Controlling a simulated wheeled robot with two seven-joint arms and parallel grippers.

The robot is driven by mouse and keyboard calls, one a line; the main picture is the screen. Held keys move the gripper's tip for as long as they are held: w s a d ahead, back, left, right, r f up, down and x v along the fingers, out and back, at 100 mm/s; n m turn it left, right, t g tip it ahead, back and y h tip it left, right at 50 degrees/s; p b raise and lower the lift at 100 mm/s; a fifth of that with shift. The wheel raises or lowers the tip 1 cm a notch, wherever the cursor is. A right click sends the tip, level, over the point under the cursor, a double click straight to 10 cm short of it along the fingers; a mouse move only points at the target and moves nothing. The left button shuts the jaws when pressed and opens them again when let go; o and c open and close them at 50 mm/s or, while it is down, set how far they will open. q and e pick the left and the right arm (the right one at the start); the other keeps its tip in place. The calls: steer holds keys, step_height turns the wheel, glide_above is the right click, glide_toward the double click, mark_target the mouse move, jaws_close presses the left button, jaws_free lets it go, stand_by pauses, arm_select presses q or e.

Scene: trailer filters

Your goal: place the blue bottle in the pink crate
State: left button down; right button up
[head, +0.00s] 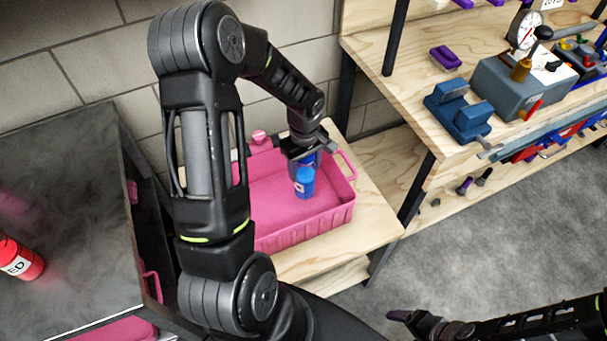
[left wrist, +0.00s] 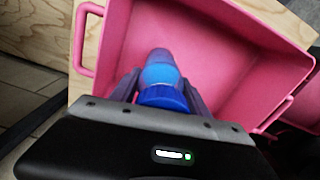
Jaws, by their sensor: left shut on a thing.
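The blue bottle (head: 305,184) is in my left gripper (head: 306,158), above or inside the pink crate (head: 320,215). In the left wrist view the bottle (left wrist: 160,75) sits between the two fingers of my left gripper (left wrist: 160,85), which are shut on it. The crate (left wrist: 240,30) spreads out behind the bottle there, and its floor around it looks empty. I cannot tell whether the bottle touches the crate floor. My right gripper (head: 410,318) shows at the lower right of the head view, away from the crate; its finger opening is unclear.
The crate stands on a wooden table (head: 375,215). A dark table (head: 70,200) at left bears a red bottle (head: 20,260). A wooden workbench (head: 400,85) at right holds a blue vise (head: 458,110) and a gauge device (head: 515,85). Grey floor (head: 470,230) is open at right.

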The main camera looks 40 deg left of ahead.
arm_select(q)
steer(key=shift+f, duration=1.8)
steer(key=shift+f, duration=0.1)
steer(key=shift+f, duration=0.15)
steer(key=c, duration=0.5)
jaws_free()
step_height(320, 180, up, 12)
steer(key=shift+r, duration=0.25)
